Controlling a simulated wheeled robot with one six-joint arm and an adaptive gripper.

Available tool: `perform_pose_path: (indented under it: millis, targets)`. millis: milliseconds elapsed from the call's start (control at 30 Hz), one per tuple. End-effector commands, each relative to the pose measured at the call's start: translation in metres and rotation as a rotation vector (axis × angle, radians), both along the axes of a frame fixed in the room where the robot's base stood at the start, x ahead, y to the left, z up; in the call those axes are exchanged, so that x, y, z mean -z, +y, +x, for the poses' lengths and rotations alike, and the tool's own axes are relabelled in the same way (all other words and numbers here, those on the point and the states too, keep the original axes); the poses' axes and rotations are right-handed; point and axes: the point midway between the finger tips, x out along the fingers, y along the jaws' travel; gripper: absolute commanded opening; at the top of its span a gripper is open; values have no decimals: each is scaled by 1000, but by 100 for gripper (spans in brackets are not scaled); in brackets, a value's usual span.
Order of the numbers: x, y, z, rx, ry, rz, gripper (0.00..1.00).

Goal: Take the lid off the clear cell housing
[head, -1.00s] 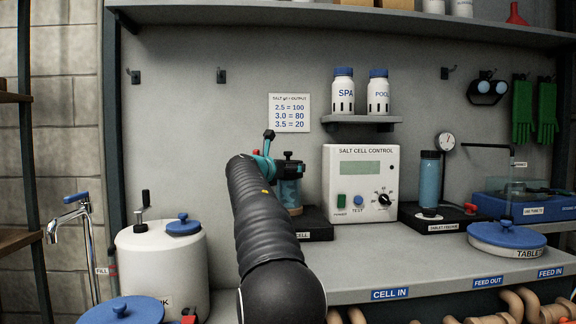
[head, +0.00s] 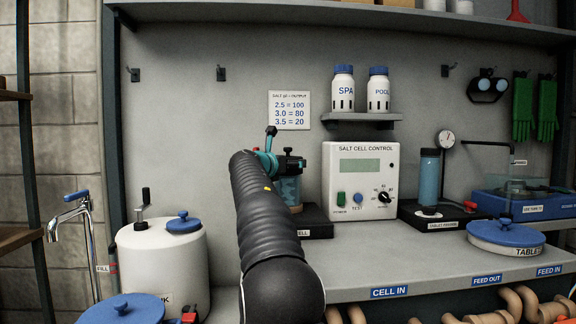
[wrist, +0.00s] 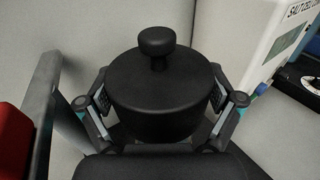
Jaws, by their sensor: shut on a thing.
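The clear cell housing (head: 289,190) stands on a dark base marked "...CELL" (head: 316,221), left of the control box; my arm partly hides it, and its wall looks bluish. Its black lid (wrist: 158,98) is round with a small mushroom knob on top, and fills the middle of the wrist view. The lid also shows at the top of the housing in the head view (head: 291,163). My gripper (wrist: 160,112) is shut on the lid, a finger on each side. I cannot tell whether the lid still touches the housing.
The salt cell control box (head: 361,182) stands close on the right. A tablet feeder (head: 429,180) is further right. A white tank (head: 163,268) with a blue cap is at the lower left. A shelf with SPA and POOL bottles (head: 361,118) hangs above.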

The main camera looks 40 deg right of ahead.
Motion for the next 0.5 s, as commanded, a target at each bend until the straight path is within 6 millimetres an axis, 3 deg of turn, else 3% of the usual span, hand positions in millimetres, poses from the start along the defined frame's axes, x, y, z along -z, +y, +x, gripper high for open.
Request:
perform_pose_path:
  millis: [167, 500]
  targets:
    - [-24, 0, 0, 0, -3, -1, 57]
    - [-49, -1, 1, 1, -2, -2, 56]
